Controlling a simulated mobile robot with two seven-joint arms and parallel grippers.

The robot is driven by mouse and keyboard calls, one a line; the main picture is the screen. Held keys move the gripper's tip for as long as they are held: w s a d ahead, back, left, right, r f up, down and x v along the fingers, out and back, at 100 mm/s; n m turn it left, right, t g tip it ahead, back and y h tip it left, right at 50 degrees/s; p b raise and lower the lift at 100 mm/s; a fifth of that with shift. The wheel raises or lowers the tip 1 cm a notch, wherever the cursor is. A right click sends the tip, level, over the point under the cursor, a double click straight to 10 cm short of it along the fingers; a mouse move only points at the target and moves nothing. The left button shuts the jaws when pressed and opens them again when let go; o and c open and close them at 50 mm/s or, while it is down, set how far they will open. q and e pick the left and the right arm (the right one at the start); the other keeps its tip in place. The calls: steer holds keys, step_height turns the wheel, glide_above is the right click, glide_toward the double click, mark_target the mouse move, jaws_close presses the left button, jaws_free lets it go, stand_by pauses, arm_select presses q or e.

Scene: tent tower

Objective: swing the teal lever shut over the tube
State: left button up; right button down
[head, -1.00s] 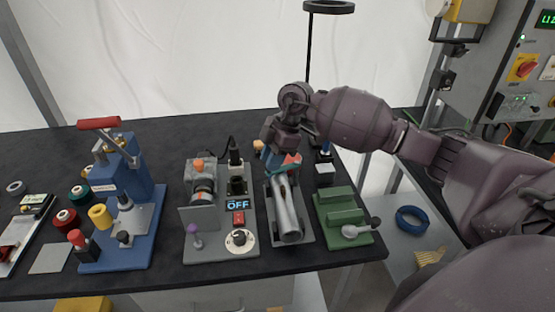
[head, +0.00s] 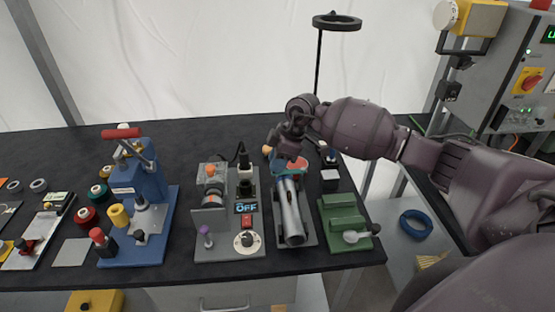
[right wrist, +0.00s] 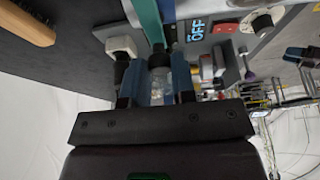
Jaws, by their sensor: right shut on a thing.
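The grey metal tube (head: 291,212) lies lengthwise on a grey base plate (head: 309,233) near the front right of the bench. The teal lever (head: 279,169) shows at the tube's far end, beside a red-orange part (head: 297,164). It also shows in the right wrist view as a teal bar (right wrist: 147,20). My right gripper (head: 283,150) is above that far end, shut on the lever's end. In the right wrist view the blue fingertips of my right gripper (right wrist: 157,80) stand either side of a pale piece in line with the bar. My left gripper is out of view.
A grey fixture with an OFF display (head: 246,208) stands left of the tube. A green block (head: 342,215) with a grey-knobbed handle stands right. A blue press (head: 140,190) is farther left. A wooden brush (right wrist: 25,22) lies near my right gripper.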

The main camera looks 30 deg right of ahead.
mark_target(290, 171)
steer(key=c, duration=0.9)
jaws_free()
steer(key=shift+c, duration=0.2)
steer(key=shift+d+r, duration=0.25)
steer(key=shift+r, duration=0.25)
steer(key=v, duration=0.9)
steer(key=shift+s+r, duration=0.15)
steer(key=shift+r, duration=0.25)
steer(key=shift+d, duration=0.1)
